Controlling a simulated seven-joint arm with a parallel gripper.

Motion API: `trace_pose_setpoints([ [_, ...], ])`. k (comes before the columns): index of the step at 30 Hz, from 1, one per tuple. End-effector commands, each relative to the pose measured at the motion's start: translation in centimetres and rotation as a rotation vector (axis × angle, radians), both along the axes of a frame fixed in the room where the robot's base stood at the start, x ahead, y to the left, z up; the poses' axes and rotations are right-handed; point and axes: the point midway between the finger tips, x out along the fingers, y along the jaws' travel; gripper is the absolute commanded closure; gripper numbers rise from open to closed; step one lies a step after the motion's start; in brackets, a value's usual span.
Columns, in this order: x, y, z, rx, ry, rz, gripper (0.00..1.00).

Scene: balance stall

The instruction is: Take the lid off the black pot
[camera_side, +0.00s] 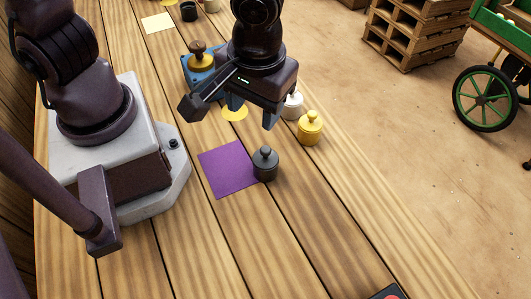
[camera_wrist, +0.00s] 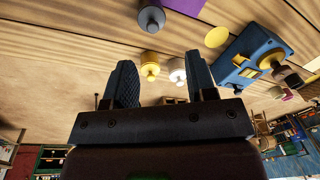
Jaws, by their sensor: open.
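The black pot (camera_side: 265,168) looks dark grey and stands upright on the table, at the right edge of a purple mat (camera_side: 227,169). Its round lid with a small knob (camera_side: 265,151) is on it. In the wrist view the pot (camera_wrist: 152,20) is at the top, beyond my fingers. My gripper (camera_side: 253,112) is open and empty, fingers pointing down, above the table and farther back than the pot. Its two fingers also show in the wrist view (camera_wrist: 160,62), spread apart with nothing between them touching.
A yellow lidded pot (camera_side: 310,130) and a white pot (camera_side: 292,106) stand right of my gripper. A blue device with a brass top (camera_side: 201,62) and a yellow disc (camera_side: 235,114) are behind. The table in front of the black pot is clear, except a dark object (camera_side: 387,293) at the bottom edge.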

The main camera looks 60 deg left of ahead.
Motion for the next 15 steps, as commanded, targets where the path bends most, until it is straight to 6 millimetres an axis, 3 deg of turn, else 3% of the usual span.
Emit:
trace_pose_setpoints([
  [2, 0.6, -0.1, -0.8, 0.022, -0.035, 0.183, 0.49],
  [6, 1.7, -0.2, -0.7, -0.002, -0.099, 0.452, 0.49],
  [11, 1.8, -0.2, -0.8, -0.014, -0.122, 0.591, 0.49],
  [15, 1.8, 0.0, -2.3, -0.009, -0.120, 0.615, 0.49],
])
